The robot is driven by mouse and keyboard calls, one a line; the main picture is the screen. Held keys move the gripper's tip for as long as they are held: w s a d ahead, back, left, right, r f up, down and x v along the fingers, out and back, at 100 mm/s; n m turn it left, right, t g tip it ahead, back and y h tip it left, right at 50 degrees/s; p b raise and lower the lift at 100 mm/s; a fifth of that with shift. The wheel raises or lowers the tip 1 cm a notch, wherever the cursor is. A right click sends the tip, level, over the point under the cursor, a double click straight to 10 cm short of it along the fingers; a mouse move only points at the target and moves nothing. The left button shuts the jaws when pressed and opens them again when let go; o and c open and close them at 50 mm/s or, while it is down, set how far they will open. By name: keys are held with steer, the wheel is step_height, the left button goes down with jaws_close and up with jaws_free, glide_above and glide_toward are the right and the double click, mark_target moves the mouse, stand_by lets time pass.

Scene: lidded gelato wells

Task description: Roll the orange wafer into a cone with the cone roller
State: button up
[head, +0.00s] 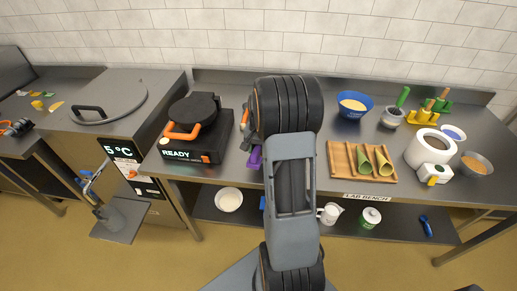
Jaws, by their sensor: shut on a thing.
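My gripper (247,138) is over the middle of the bench, just right of the waffle iron, mostly hidden behind my arm. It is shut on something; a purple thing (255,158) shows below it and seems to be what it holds. I cannot tell its full shape. The black waffle iron (196,108) has an orange handle, and its display reads READY. I cannot make out the orange wafer or clearly identify the cone roller.
A lidded well (107,100) stands left.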

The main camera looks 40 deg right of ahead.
steer(key=shift+f, duration=0.3)
steer(key=shift+s+d, duration=2.1)
steer(key=shift+d, duration=0.05)
stand_by(3.6)
steer(key=shift+r, duration=0.25)
steer(key=shift+r+p, duration=0.35)
steer(key=shift+r, duration=0.05)
stand_by(0.3)
steer(key=s+a+p, duration=0.1)
steer(key=s+a, duration=1.1)
steer(key=shift+r, duration=0.45)
